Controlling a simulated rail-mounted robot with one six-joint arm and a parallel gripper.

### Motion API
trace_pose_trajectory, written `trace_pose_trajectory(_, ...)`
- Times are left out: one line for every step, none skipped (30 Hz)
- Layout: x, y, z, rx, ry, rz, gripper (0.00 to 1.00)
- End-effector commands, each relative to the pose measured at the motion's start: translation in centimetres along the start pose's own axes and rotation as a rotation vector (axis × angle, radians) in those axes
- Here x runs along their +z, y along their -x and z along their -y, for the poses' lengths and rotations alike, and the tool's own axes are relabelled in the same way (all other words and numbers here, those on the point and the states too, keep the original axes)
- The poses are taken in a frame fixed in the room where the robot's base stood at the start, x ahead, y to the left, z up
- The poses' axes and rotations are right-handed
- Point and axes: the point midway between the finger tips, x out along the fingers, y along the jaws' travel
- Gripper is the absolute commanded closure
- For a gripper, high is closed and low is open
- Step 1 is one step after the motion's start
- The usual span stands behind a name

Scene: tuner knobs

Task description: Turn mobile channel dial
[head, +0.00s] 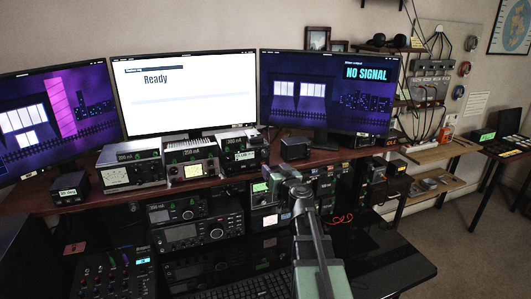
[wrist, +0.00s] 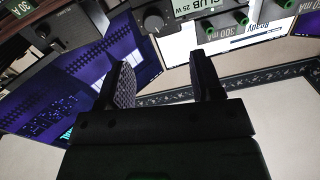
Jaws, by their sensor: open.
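A round black knob (wrist: 153,19), which I take to be the mobile channel dial, is on the front of a small radio (wrist: 202,6). That radio's label, partly cut off, reads "CLUB 25 W" and appears upside down in the wrist view. The radio (head: 238,156) stands on the desk shelf below the monitors in the head view, where the knob is hard to make out. My gripper (wrist: 160,60) is open and empty. The knob shows just beyond the gap between the two dark fingers, and neither finger visibly touches it.
A black box (head: 295,148) stands right of the radio, and a meter unit (head: 192,160) with green knobs stands left. Three monitors rise behind, the middle one (head: 183,95) reading "Ready" and the right one (head: 320,92) "NO SIGNAL". More radios (head: 196,232) fill the space below the shelf.

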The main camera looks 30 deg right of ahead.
Motion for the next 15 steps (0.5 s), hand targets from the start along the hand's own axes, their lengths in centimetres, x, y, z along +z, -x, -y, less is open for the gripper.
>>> trace_pose_trajectory(-0.1, 0.1, -0.5, 0.034, 0.047, -0.011, 0.4)
trace_pose_trajectory(-0.1, 0.1, -0.7, 0.047, 0.08, -0.011, 0.4)
trace_pose_trajectory(-0.1, 0.1, -0.8, 0.053, 0.11, -0.01, 0.4)
trace_pose_trajectory(-0.1, 0.1, -0.8, 0.051, 0.12, -0.01, 0.4)
trace_pose_trajectory(-0.1, 0.1, -0.8, 0.05, 0.125, -0.009, 0.4)
trace_pose_trajectory(-0.1, 0.1, -0.8, 0.049, 0.126, -0.009, 0.4)
trace_pose_trajectory(-0.1, 0.0, -0.7, 0.049, 0.125, -0.009, 0.4)
trace_pose_trajectory(-0.1, -0.2, -0.7, 0.048, 0.125, -0.009, 0.4)
trace_pose_trajectory(-0.1, -0.5, -0.8, 0.048, 0.125, -0.009, 0.4)
trace_pose_trajectory(-0.1, -0.8, -0.8, 0.047, 0.125, -0.009, 0.4)
trace_pose_trajectory(-0.1, -1.2, -0.8, 0.047, 0.124, -0.008, 0.4)
trace_pose_trajectory(-0.1, -1.9, -0.8, 0.046, 0.124, -0.008, 0.4)
trace_pose_trajectory(-0.1, -2.4, -0.9, 0.046, 0.124, -0.008, 0.4)
trace_pose_trajectory(-0.1, -3.0, -0.9, 0.045, 0.124, -0.008, 0.4)
trace_pose_trajectory(-0.1, -4.0, -0.9, 0.045, 0.124, -0.008, 0.4)
